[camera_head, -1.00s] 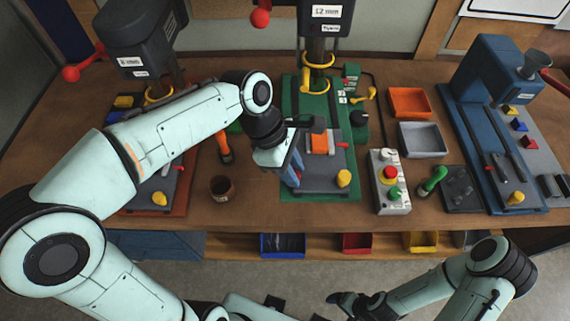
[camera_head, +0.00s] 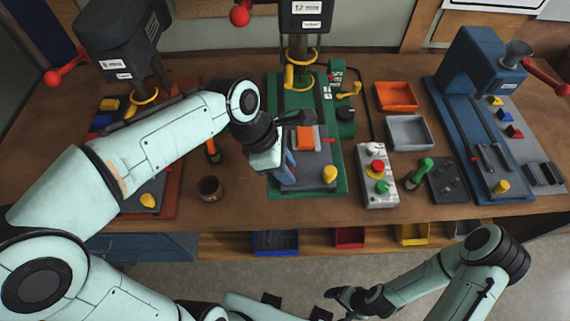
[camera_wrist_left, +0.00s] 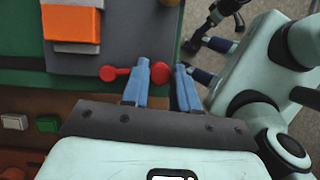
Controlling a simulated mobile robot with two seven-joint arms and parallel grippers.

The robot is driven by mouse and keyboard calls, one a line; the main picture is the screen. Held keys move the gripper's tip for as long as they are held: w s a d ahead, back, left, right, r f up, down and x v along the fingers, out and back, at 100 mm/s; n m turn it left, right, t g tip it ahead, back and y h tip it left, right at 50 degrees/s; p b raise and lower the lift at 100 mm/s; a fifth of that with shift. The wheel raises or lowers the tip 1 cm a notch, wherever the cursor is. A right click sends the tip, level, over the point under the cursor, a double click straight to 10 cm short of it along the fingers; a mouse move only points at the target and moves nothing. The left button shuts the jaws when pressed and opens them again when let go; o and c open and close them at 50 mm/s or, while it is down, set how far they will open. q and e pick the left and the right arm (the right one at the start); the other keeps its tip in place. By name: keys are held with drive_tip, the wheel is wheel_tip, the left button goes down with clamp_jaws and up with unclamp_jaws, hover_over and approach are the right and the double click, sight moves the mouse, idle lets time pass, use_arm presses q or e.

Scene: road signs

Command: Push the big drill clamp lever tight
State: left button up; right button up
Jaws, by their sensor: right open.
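The big drill (camera_head: 300,50) is the green one labelled 12 mm at the back middle. On its grey clamp plate (camera_head: 318,160) lies an orange block (camera_head: 306,138), also in the left wrist view (camera_wrist_left: 72,22). A red lever (camera_wrist_left: 108,73) with a round red knob (camera_wrist_left: 160,72) shows in the left wrist view. My left gripper (camera_wrist_left: 162,68) has two blue fingers standing apart. The knob appears in the gap between them, and the lever passes behind one finger; contact cannot be told. In the head view my left gripper (camera_head: 288,165) is at the plate's left edge. My right gripper (camera_head: 345,298) is open and empty, low in front of the bench.
A smaller drill (camera_head: 120,40) stands left, partly behind my left arm. A brown cup (camera_head: 210,188) stands near the front edge. Right are a control box (camera_head: 376,175), orange tray (camera_head: 396,97), grey tray (camera_head: 410,132) and blue machine (camera_head: 485,70). A yellow knob (camera_head: 329,173) is close by.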

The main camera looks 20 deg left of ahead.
use_arm(q)
drive_tip(key=o, duration=0.3)
drive_tip(key=p+v, duration=0.2)
drive_tip(key=v, duration=1.1)
drive_tip(key=shift+r, duration=0.2)
use_arm(e)
drive_tip(key=w+r, duration=0.2)
drive_tip(key=shift+w+r, duration=0.25)
drive_tip(key=shift+r, duration=0.1)
